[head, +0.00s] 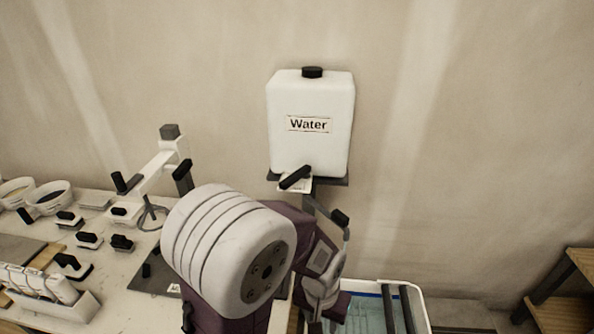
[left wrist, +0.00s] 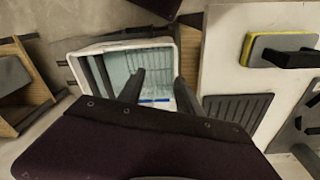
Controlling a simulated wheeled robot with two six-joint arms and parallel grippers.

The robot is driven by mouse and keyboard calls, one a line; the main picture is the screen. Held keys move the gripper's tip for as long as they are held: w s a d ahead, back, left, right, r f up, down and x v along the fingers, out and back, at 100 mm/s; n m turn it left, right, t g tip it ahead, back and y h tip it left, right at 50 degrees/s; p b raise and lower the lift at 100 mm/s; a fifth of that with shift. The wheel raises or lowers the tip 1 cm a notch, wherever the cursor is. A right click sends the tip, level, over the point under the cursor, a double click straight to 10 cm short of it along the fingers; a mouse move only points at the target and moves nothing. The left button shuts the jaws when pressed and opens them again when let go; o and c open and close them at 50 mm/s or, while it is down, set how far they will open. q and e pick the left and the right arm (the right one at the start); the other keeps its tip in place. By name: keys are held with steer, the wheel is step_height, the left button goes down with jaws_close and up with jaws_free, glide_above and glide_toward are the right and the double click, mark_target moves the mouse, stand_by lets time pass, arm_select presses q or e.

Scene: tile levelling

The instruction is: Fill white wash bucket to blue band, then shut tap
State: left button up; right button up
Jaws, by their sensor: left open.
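The white wash bucket (head: 424,312) stands at the lower right in the head view, partly cut off by the frame. It also shows in the left wrist view (left wrist: 70,55), with a blue band (left wrist: 155,100) on its inner wall. Its inside looks pale blue; I cannot tell the water level. A black tap lever (head: 295,178) sits slanted under the white water tank (head: 310,150); no stream of water shows. My left gripper (left wrist: 158,88) is open and empty, its fingers showing in front of the bucket. In the head view its fingertips are not clear. My right gripper is out of view.
A table (head: 95,205) on the left holds bowls, several black-handled tools and a white rack. In the left wrist view, a yellow-edged sponge float (left wrist: 280,50) and a dark ribbed tray (left wrist: 238,112) lie beside the bucket. A wooden shelf (head: 560,285) stands far right.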

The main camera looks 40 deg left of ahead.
arm_select(q)
steer(key=w+a+r+n+p, duration=0.1)
steer(key=w+r+n, duration=0.25)
steer(key=n, duration=0.45)
steer(key=w+r+n+p, duration=0.2)
steer(key=r+n, duration=0.3)
steer(key=n, duration=0.2)
step_height(320, 180, up, 23)
steer(key=n+g+p, duration=0.1)
steer(key=n+p, duration=1.7)
steer(key=p, duration=0.3)
glide_above(291, 177)
steer(key=shift+s+f, duration=0.2)
steer(key=shift+f, duration=0.2)
step_height(291, 177, down, 8)
steer(key=shift+f+p, duration=0.25)
steer(key=shift+p, duration=0.65)
jaws_close()
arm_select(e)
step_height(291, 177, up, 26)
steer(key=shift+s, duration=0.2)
arm_select(q)
steer(key=shift+w, duration=0.1)
